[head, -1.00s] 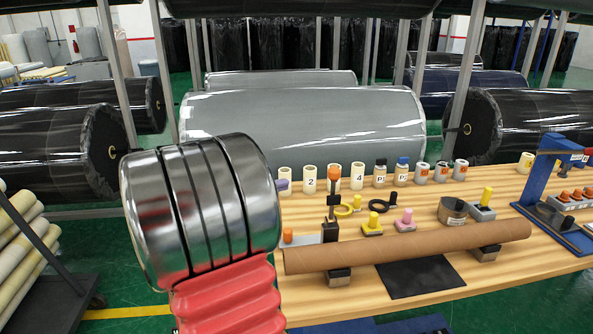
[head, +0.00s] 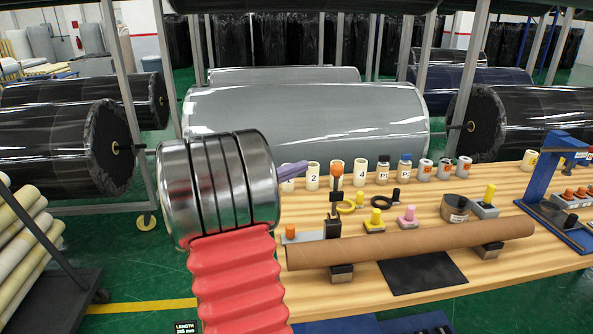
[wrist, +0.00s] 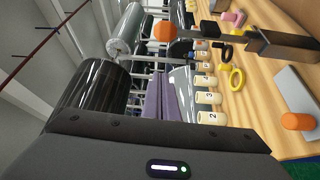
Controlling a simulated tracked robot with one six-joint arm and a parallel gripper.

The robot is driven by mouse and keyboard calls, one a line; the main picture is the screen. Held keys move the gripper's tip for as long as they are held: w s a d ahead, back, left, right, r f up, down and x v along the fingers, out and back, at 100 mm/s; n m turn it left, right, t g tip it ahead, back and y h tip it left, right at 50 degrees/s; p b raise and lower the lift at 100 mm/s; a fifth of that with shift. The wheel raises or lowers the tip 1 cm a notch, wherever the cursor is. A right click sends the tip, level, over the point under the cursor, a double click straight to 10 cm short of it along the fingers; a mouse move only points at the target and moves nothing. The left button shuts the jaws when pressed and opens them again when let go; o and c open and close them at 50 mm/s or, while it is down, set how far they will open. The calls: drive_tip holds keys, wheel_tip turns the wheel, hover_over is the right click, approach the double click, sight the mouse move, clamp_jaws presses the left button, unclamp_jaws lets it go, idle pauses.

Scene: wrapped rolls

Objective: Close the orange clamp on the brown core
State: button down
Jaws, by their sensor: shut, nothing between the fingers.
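The brown core (head: 410,245) is a long tube lying across dark supports on the wooden table. The orange clamp (head: 336,188) stands behind its left part, with its dark lever upright and an orange knob on top. In the wrist view the clamp's orange knob (wrist: 165,32) shows at the top, its bar running right to a dark block. My gripper (head: 304,165) shows as purple fingers just left of the clamp knob, apart from it. Its shut, empty fingers also show in the wrist view (wrist: 165,105).
Numbered cream cups (head: 313,176) and jars (head: 383,169) line the table's back edge. A blue stand (head: 558,180) is at right.

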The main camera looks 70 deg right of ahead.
sight(335, 191)
drive_tip(key=s+d, duration=0.3)
drive_tip(key=s, duration=0.3)
drive_tip(key=shift+s, duration=0.2)
idle(0.4)
drive_tip(key=shift+d, duration=0.1)
